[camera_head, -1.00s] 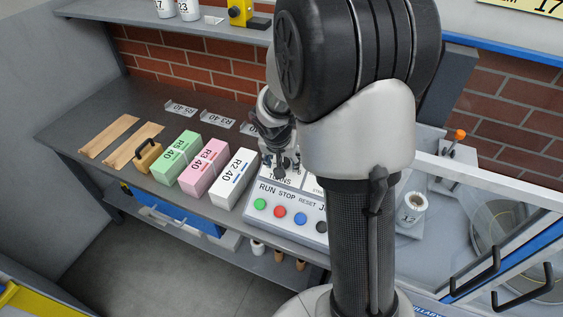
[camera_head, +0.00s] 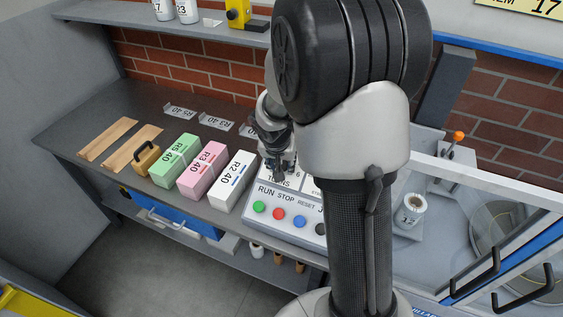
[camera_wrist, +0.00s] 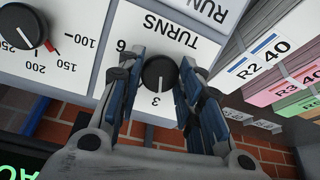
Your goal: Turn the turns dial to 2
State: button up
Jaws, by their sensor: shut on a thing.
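The turns dial (camera_wrist: 160,72) is a round black knob on a white panel under the printed word TURNS, which appears upside down in the wrist view. Its white pointer line aims at the printed 3; a 6 is printed to the upper left. My gripper (camera_wrist: 160,66) has one finger on each side of the knob and is shut on it. In the head view, my gripper (camera_head: 280,168) is at the upper left of the control panel (camera_head: 270,224), and it and my arm hide the dial.
A second dial (camera_wrist: 20,27), with numbers up to 250, is beside it in the wrist view. RUN, STOP and RESET buttons (camera_head: 278,214) line the panel's front. White, pink and green stacks (camera_head: 202,168) stand left of the panel.

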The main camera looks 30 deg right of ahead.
jog(key=shift+n, duration=0.4)
jog(key=shift+c, duration=0.5)
jog(key=n+p, duration=0.1)
jog(key=n, duration=0.1)
jog(key=shift+w+n+g, duration=0.1)
jog(key=shift+n+g, duration=0.2)
jog(key=shift+n, duration=0.1)
jog(key=shift+a+n+h+p, duration=0.1)
jog(key=shift+n+h+p, duration=0.2)
jog(key=shift+n, duration=1.7)
jog(key=o, duration=1.1)
jog(key=shift+g, duration=0.3)
jog(key=shift+c, duration=0.2)
jog(key=v, duration=1.2)
